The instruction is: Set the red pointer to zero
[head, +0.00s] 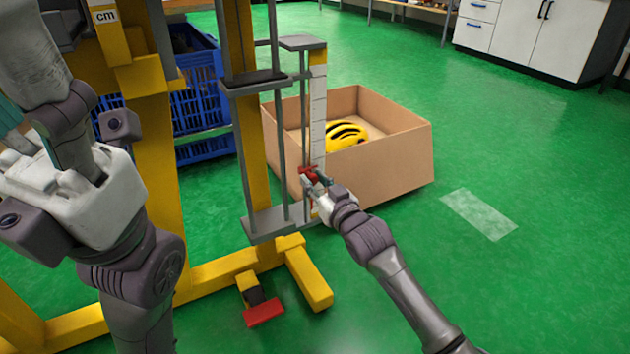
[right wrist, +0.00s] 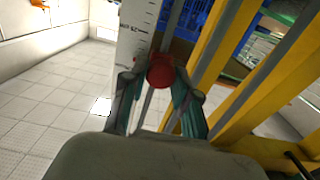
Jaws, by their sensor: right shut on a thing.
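The red pointer (head: 308,171) sits low on the white scale (head: 318,120) at the side of the yellow drop tower (head: 251,130). In the right wrist view the red pointer (right wrist: 161,70) is a round knob between the fingers, with the marked white scale (right wrist: 134,40) just behind it. My right gripper (head: 313,178) is shut on the pointer; its fingers also show in the right wrist view (right wrist: 160,85). I cannot read which mark the pointer is at. My left arm fills the left of the head view; its fingertips are not clearly visible.
A cardboard box (head: 400,160) with a yellow-and-black helmet (head: 345,135) stands right behind the scale. Blue crates (head: 200,90) stand behind the tower. A red pedal (head: 264,313) and yellow base beams (head: 308,278) lie low in front.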

